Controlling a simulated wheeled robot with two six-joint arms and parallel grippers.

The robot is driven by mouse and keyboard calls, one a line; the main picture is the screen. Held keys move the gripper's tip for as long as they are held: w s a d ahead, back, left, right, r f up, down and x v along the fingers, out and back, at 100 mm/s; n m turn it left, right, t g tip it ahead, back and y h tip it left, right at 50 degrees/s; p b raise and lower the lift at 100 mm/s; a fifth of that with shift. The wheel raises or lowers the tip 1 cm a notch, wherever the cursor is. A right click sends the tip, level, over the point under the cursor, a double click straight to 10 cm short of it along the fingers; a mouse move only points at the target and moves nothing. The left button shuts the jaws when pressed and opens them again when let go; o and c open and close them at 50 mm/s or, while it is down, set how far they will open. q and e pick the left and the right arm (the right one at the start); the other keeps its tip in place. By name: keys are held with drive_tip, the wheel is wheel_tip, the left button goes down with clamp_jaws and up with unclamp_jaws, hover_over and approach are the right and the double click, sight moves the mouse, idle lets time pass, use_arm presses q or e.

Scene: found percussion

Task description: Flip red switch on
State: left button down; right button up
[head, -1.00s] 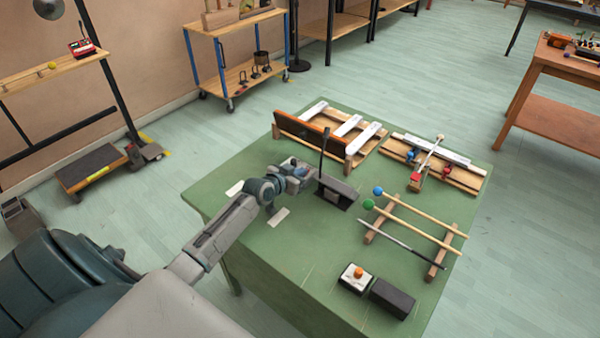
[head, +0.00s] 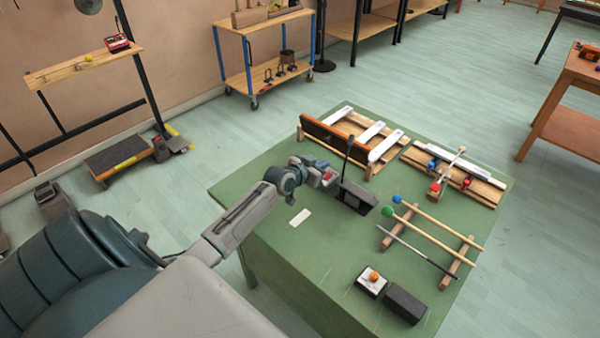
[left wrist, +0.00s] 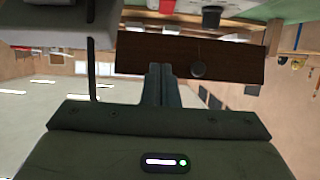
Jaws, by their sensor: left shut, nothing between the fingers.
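My left gripper (head: 331,178) is over the green table, beside a dark stand with an upright black rod (head: 348,157). A red device (head: 118,42) sits on the wall shelf, too small to make out a switch. My right gripper is not in view.
A wooden frame with white bars (head: 384,146) stands at the back of the green table (head: 300,265). Mallets (head: 436,233) rest on wooden supports at right. A box with an orange knob (head: 372,282) and a dark block (head: 405,304) lie near the front.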

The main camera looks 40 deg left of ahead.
use_arm(q)
drive_tip(key=s+b, duration=0.1)
drive_tip(key=s, duration=0.8)
drive_tip(key=shift+s+a, duration=0.35)
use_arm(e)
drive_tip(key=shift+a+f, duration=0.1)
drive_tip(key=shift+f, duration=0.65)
